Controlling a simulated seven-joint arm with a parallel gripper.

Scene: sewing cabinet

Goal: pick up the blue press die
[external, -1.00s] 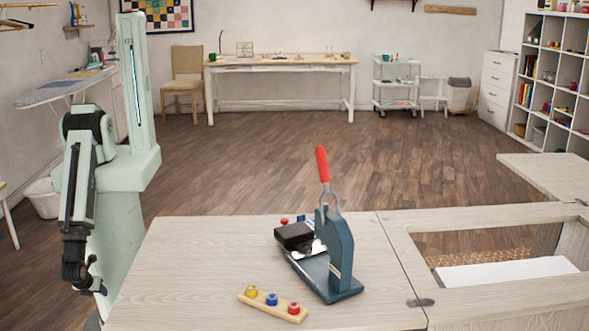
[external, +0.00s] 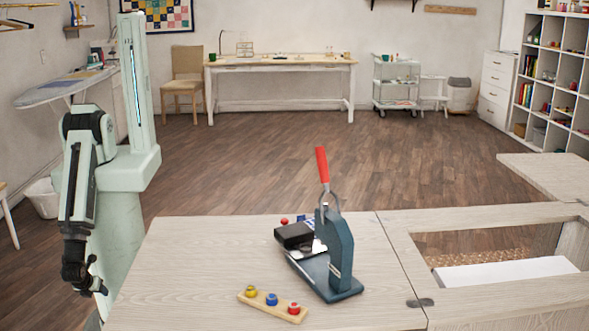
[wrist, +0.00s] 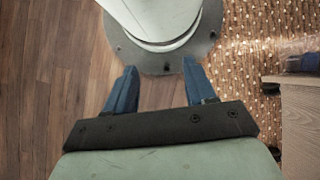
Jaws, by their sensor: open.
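The blue press die (external: 272,299) sits in the middle of a small wooden holder (external: 245,297) near the front of the cabinet top. A yellow die (external: 251,291) stands to its left and a red die (external: 294,309) to its right. My gripper (external: 100,278) hangs off the left side of the cabinet, well away from the holder. In the wrist view my gripper (wrist: 160,70) has its two blue fingers spread apart with nothing between them. The dies do not show in the wrist view.
A dark hand press (external: 340,255) with a red lever stands right of and behind the holder. A black box (external: 294,235) and small red and blue items lie beside it. The left part of the cabinet top (external: 190,260) is clear. An open recess lies at right.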

